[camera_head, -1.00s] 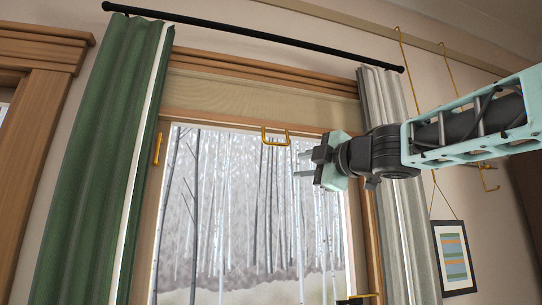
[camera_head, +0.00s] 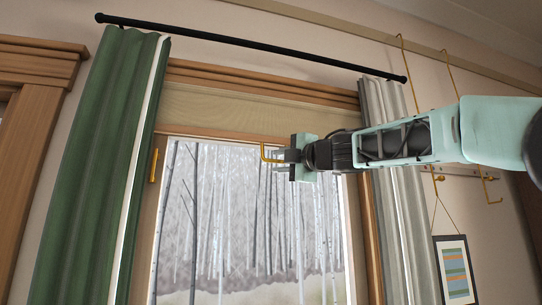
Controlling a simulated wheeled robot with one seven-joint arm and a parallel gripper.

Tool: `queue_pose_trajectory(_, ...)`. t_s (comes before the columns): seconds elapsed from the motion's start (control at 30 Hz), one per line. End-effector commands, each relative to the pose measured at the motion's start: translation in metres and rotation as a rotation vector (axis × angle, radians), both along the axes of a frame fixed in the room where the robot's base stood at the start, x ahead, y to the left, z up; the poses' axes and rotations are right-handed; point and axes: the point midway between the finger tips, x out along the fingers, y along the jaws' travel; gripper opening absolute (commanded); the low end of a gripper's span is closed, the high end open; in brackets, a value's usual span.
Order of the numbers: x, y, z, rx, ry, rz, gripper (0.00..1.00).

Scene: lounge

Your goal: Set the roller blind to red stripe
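The roller blind (camera_head: 235,112) is a beige fabric panel drawn a short way down at the top of the window. A wooden bar (camera_head: 205,134) runs along its lower edge. A yellow pull handle (camera_head: 264,154) hangs from this bar, and only its left part shows. My gripper (camera_head: 280,157) is at the handle, reaching in from the right, and its body covers the handle's right part. Whether the fingers are open or closed around the handle cannot be made out. No red stripe shows in this view.
A green curtain (camera_head: 90,170) hangs left and a pale curtain (camera_head: 390,180) right, behind my arm. A black rod (camera_head: 250,47) crosses above. A yellow window handle (camera_head: 153,165) is on the left frame. A framed picture (camera_head: 455,270) hangs lower right.

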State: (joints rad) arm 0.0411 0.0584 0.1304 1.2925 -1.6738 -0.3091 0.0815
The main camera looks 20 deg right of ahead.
Motion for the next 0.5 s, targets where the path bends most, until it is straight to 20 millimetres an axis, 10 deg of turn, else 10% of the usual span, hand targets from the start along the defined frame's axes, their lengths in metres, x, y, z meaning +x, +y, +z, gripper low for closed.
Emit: queue_pose_trajectory(0.5, 0.039, 0.017, 0.008, 0.0, 0.0, 0.0, 0.31)
